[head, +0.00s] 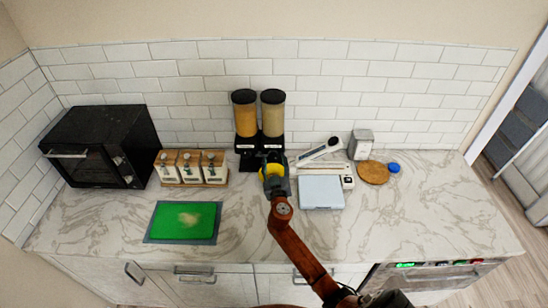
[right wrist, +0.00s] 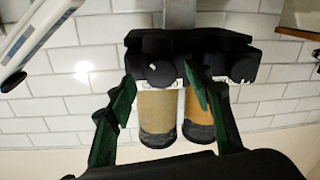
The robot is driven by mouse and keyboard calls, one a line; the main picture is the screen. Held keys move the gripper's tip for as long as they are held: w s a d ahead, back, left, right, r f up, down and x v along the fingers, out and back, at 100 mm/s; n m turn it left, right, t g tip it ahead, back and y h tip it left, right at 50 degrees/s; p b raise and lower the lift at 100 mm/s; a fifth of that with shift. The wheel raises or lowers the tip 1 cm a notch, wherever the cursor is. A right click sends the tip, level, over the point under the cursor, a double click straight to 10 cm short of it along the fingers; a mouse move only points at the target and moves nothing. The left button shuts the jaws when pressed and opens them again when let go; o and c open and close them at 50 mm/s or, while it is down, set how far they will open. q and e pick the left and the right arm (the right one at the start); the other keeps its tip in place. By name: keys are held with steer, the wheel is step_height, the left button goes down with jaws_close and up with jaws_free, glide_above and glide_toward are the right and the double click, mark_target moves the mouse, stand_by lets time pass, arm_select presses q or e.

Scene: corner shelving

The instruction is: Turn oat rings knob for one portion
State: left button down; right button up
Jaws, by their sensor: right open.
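The cereal dispenser has two clear cylinders with black lids, an orange-filled one (head: 245,120) on the left and a beige-filled one (head: 272,118) on the right. Their labels are too small to read. My right gripper (head: 273,164) is in front of its base in the head view. The right wrist view shows the dispenser upside down, with the knob under the beige cylinder (right wrist: 160,74) between my open green fingers (right wrist: 160,85). I cannot tell whether they touch it. The other knob (right wrist: 243,68) is outside the fingers. My left gripper is not in view.
Three wooden-framed canisters (head: 190,168) and a black oven (head: 100,145) stand left. A green board (head: 183,222) lies at front left. A pale-blue flat box (head: 321,192), a round wooden board (head: 373,173) and a blue-capped item (head: 394,168) are right. The front right counter is clear.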

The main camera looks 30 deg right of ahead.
steer(key=shift+x, duration=0.85)
steer(key=shift+c, duration=0.4)
steer(key=c, duration=1.1)
steer(key=shift+n, duration=0.3)
steer(key=n, duration=0.3)
steer(key=shift+r+n+g+p, duration=0.1)
steer(key=shift+n+g+p, duration=0.2)
steer(key=n+p, duration=0.1)
steer(key=n, duration=0.4)
steer(key=shift+a, duration=0.1)
